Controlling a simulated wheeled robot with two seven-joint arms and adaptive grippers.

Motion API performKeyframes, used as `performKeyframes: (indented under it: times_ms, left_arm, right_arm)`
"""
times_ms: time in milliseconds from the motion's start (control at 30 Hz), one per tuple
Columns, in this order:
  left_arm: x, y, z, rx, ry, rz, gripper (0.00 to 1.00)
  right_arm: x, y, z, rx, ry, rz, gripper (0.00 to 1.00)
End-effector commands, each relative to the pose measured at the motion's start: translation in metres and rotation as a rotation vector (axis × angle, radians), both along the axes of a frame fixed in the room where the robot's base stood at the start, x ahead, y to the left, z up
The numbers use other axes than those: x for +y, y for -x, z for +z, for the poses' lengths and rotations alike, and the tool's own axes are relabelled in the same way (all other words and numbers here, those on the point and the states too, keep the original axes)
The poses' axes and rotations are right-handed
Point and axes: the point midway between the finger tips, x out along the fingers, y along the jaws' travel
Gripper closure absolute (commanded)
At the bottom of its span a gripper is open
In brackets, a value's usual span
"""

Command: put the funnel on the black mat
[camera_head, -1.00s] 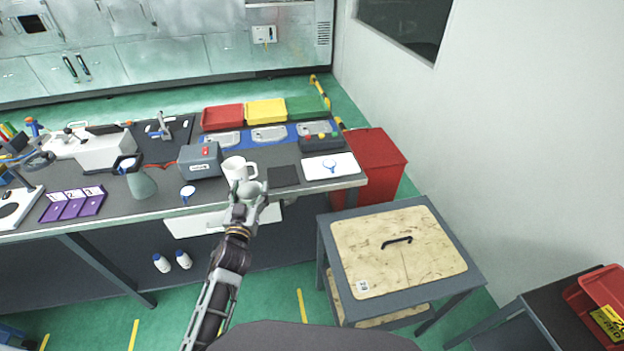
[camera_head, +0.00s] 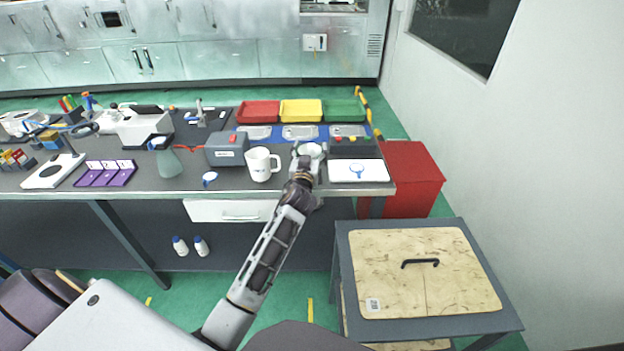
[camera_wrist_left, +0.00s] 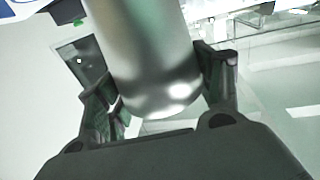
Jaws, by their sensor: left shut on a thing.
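My left gripper (camera_head: 305,164) is shut on the funnel (camera_head: 310,150), a pale grey piece seen at its fingertips at the front right of the bench. In the left wrist view the fingers (camera_wrist_left: 165,95) stand either side of a shiny grey, rounded body, the funnel (camera_wrist_left: 150,60). I cannot tell whether the funnel touches the mat. My right gripper is not in view.
The white mug (camera_head: 262,164) stands just left of my gripper. The white board (camera_head: 372,174) with a blue ring-shaped mark is just right. A grey box (camera_head: 226,150) and a dark button box (camera_head: 345,151) stand behind. Red, yellow and green trays (camera_head: 300,110) line the back.

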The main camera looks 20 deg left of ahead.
Motion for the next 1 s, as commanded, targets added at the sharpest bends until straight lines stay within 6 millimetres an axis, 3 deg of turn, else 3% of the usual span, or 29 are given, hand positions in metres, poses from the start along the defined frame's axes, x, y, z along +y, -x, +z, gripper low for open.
performKeyframes:
  times_ms: [500, 1000]
  left_arm:
    - [0.043, -0.044, 0.025, -0.003, -0.002, 0.132, 0.60]
    - [0.053, -0.051, 0.033, -0.002, -0.001, 0.162, 0.60]
  right_arm:
    - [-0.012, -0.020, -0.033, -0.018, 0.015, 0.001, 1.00]
    - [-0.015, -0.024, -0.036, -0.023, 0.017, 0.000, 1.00]
